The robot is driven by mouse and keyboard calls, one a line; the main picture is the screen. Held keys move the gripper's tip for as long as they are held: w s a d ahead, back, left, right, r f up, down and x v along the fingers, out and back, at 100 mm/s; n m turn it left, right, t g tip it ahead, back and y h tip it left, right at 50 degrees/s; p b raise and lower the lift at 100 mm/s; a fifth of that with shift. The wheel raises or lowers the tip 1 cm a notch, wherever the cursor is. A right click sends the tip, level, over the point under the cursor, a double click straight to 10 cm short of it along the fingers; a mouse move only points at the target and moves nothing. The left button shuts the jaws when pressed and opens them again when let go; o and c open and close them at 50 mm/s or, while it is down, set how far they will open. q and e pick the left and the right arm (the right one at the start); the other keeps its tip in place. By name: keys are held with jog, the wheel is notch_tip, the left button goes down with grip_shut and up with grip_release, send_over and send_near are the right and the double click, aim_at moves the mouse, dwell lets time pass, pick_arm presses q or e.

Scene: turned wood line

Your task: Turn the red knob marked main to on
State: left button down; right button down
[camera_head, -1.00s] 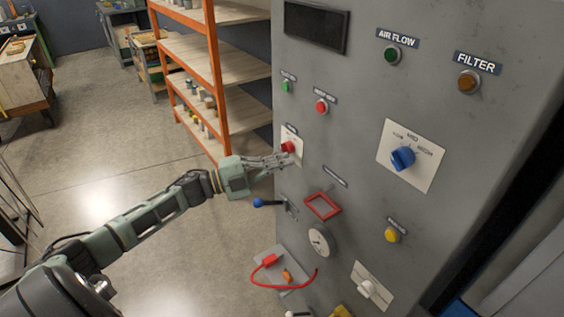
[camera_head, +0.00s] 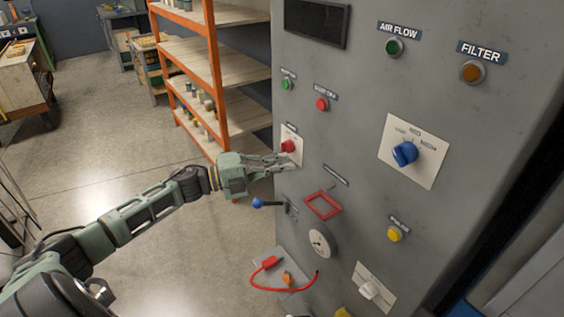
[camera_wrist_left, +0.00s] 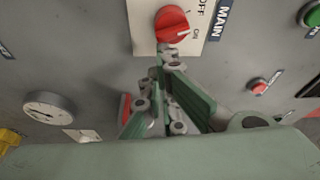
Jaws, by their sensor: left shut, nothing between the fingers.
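The red main knob (camera_head: 288,146) sits on a white plate near the left edge of the grey cabinet front. In the left wrist view the knob (camera_wrist_left: 173,25) is at the top, beside the OFF and ON lettering and the MAIN label (camera_wrist_left: 222,18). Its white mark appears to point toward ON. My left gripper (camera_head: 288,161) is just below the knob in the head view. In the left wrist view its fingers (camera_wrist_left: 170,57) are together and empty, with the tips just below the knob and overlapping the plate. Contact cannot be told. My right gripper is out of view.
A lever with a blue ball (camera_head: 257,203) juts out below my left gripper. A red frame (camera_head: 323,204), a gauge (camera_head: 320,243) and a red cable (camera_head: 283,289) are lower on the cabinet. A blue selector (camera_head: 404,153) is to the right. Orange shelving (camera_head: 216,80) stands behind.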

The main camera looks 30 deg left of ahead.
pick_arm(q)
jog(key=shift+w+a+f+m+g+b, duration=0.15)
jog(key=shift+f+m+g+b, duration=0.2)
jog(key=shift+m+b, duration=0.55)
jog(key=shift+a+f+m+g+y+b, duration=0.2)
jog(key=shift+f+m+y+b, duration=0.15)
jog(key=shift+m, duration=0.5)
jog(key=shift+a+f+m+g+y+b, duration=0.1)
jog(key=shift+a+f+m+y+b, duration=0.25)
jog(key=shift+m, duration=0.5)
jog(key=shift+w+a+m+y+b, duration=0.1)
jog(key=shift+w+m+y+b, duration=0.1)
jog(key=shift+m+y+b, duration=0.5)
jog(key=shift+f, duration=0.15)
